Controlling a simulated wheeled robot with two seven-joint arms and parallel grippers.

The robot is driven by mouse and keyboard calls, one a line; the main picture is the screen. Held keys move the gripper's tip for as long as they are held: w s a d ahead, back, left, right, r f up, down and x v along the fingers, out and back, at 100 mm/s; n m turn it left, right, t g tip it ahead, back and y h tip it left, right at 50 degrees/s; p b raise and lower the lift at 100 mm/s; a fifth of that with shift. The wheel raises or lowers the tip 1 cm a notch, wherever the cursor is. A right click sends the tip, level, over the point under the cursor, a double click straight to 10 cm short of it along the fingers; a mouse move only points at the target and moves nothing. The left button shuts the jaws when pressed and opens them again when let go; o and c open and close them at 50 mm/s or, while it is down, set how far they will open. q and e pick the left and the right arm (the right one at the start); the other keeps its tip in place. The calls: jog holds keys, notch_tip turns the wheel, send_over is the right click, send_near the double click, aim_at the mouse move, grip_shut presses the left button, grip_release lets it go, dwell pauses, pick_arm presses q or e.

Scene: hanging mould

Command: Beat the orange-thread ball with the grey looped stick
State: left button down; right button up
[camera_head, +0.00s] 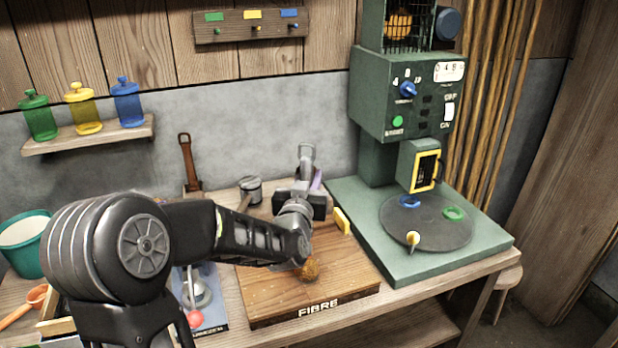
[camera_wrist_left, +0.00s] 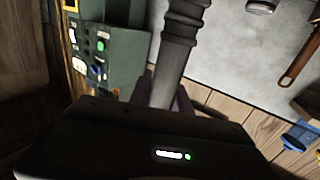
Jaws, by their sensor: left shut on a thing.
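The orange-thread ball (camera_head: 311,270) sits on the wooden board marked FIBRE, just below my left wrist in the head view. My left gripper (camera_head: 304,188) is above the back part of the board, pointing away from the ball. It is shut on the grey looped stick (camera_head: 306,154), whose grey end stands up beyond the jaws. In the left wrist view, a grey ribbed shaft (camera_wrist_left: 177,50), seemingly the stick, rises from behind the dark gripper body. The stick is apart from the ball. My right gripper is not in view.
A green machine (camera_head: 385,180) with a round dark plate stands right of the board (camera_head: 270,284). A yellow block (camera_head: 342,220) is at the board's right edge. A grey mallet-like tool (camera_head: 250,188) and a brown tool (camera_head: 189,165) are behind. Jars stand on a wall shelf (camera_head: 90,138).

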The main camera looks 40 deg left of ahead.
pick_arm(q)
jog(key=shift+f+b, duration=1.1)
jog(key=shift+f, duration=1.2)
notch_tip(320, 180, down, 5)
jog(key=b, duration=0.5)
notch_tip(320, 180, up, 5)
jog(key=p, duration=0.2)
jog(key=shift+p, duration=0.4)
